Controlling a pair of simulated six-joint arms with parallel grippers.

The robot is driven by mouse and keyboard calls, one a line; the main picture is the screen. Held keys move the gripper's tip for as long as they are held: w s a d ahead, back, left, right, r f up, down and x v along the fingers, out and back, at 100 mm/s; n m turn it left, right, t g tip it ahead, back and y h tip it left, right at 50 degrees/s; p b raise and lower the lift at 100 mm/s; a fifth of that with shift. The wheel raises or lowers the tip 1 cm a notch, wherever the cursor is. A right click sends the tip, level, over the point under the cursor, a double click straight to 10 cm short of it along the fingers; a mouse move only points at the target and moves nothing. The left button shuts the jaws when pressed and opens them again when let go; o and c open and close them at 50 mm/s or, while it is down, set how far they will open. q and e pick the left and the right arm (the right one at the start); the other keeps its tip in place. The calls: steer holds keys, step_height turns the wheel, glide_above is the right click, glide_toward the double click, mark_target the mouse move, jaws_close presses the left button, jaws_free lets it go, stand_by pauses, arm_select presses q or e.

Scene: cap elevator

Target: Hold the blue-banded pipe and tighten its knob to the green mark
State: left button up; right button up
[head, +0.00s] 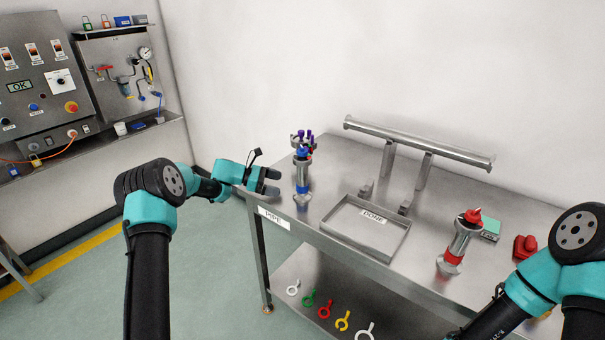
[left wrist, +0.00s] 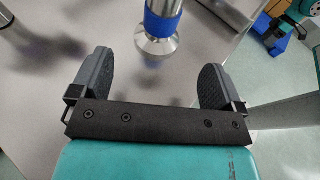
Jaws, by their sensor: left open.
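The blue-banded pipe (head: 302,187) stands upright on a flared foot near the left end of the steel table, with a blue knob (head: 301,153) at its top. The green mark cannot be made out. My left gripper (head: 274,181) is open and empty, just left of the pipe, its fingers pointing at it. In the left wrist view the blue band (left wrist: 162,24) and metal foot lie ahead of the gap between the open fingers (left wrist: 156,62), apart from both. My right arm shows at lower right, but its gripper is out of view.
A red-banded pipe (head: 456,247) stands on the right of the table (head: 330,160). A shallow "DONE" tray (head: 340,243) lies between the pipes, empty. A raised rail (head: 415,142) runs along the back. Purple-topped parts (head: 309,135) stand close behind the blue-banded pipe.

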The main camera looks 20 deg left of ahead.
mark_target(299, 189)
arm_select(q)
steer(key=shift+x, duration=4.6)
steer(key=shift+c, duration=0.2)
steer(key=c, duration=1.2)
steer(key=shift+o, duration=0.2)
